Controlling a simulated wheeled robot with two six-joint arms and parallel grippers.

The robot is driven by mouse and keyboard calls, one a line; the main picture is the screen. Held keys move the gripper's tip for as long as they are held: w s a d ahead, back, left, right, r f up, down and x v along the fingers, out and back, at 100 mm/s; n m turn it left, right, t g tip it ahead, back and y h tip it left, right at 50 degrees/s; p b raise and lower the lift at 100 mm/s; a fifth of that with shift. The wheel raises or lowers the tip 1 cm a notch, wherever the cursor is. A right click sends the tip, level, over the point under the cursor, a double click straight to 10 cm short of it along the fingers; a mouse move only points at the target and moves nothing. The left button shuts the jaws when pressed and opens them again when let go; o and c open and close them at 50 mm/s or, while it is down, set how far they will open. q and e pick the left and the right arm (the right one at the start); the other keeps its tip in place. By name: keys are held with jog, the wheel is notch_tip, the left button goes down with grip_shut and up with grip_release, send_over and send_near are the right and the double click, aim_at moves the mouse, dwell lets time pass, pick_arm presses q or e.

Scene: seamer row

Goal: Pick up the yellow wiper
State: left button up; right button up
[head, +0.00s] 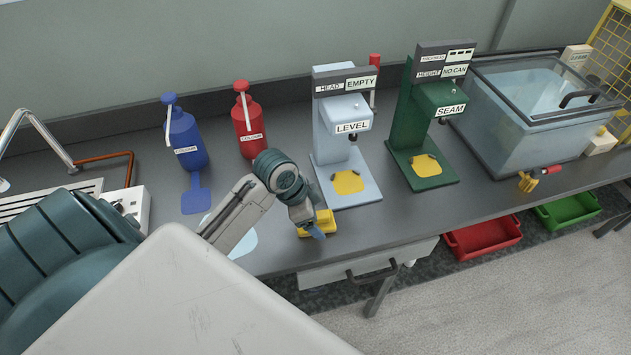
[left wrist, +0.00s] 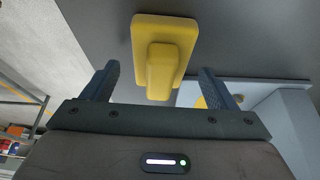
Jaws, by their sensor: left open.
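The yellow wiper (left wrist: 160,70) is a yellow block with a raised grip on a flat base. It lies on the grey bench. In the left wrist view my open left gripper (left wrist: 164,85) has one finger on each side of the wiper's grip, with gaps on both sides. In the head view my left gripper (head: 316,232) is over the wiper (head: 328,219) and partly hides it. I cannot tell how far the fingers are above the bench. My right gripper does not show.
The pale blue LEVEL machine (head: 343,135) stands just behind the wiper, with the green SEAM machine (head: 425,120) to its right. Blue (head: 186,140) and red (head: 248,125) bottles stand at the back left. A clear tank (head: 530,115) is at the right. The bench's front edge is close.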

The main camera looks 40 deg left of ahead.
pick_arm(q)
jog(key=shift+w+d+f, duration=0.15)
jog(key=shift+f, duration=0.5)
jog(key=c, duration=1.1)
jog(key=shift+o, duration=0.2)
jog(key=shift+r, duration=0.1)
